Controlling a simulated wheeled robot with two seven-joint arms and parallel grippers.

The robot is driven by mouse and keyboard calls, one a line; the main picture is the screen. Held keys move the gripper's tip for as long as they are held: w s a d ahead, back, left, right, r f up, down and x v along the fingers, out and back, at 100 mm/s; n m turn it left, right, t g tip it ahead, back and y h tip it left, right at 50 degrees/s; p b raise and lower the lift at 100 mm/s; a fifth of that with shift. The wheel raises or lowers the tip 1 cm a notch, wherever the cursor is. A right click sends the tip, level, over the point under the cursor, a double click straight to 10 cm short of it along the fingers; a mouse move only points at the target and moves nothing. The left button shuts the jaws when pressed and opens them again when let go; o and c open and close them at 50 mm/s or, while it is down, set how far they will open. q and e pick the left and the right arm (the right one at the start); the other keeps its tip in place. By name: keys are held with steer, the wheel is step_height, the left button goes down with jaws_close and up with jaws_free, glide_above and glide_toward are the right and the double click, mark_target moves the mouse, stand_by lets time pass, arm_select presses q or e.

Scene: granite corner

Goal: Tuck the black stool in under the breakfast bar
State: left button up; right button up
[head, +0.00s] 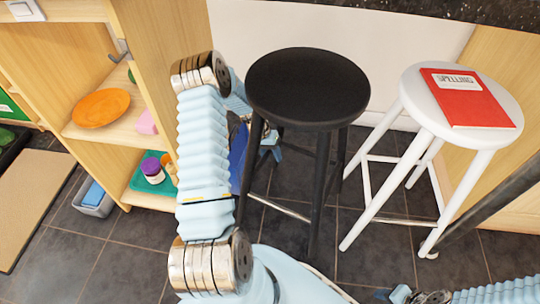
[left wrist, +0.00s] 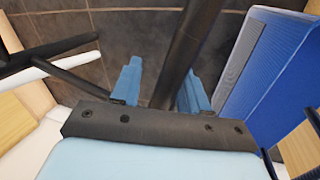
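The black stool (head: 308,88) stands upright on the dark tiled floor, at the middle of the head view, left of a white stool. My left gripper (head: 268,148) is low beside the stool, below its seat and partly hidden by a leg. In the left wrist view, a black stool leg (left wrist: 186,45) passes between the two blue fingers of my left gripper (left wrist: 160,92). A gap shows between the left finger and the leg, so the gripper is open around it. The breakfast bar (head: 490,10) shows as a dark speckled top edge at the upper right.
The white stool (head: 413,92) stands close on the right with a red spelling book (head: 464,97) on its seat. A wooden shelf unit (head: 165,75) with an orange plate (head: 101,108) is at left. A blue object (left wrist: 272,65) lies beside my left gripper.

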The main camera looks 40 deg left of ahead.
arm_select(q)
steer(key=shift+o, duration=0.8)
steer(key=shift+s+f, duration=0.1)
steer(key=p+v, duration=0.1)
steer(key=v, duration=1.3)
steer(key=shift+p, duration=0.3)
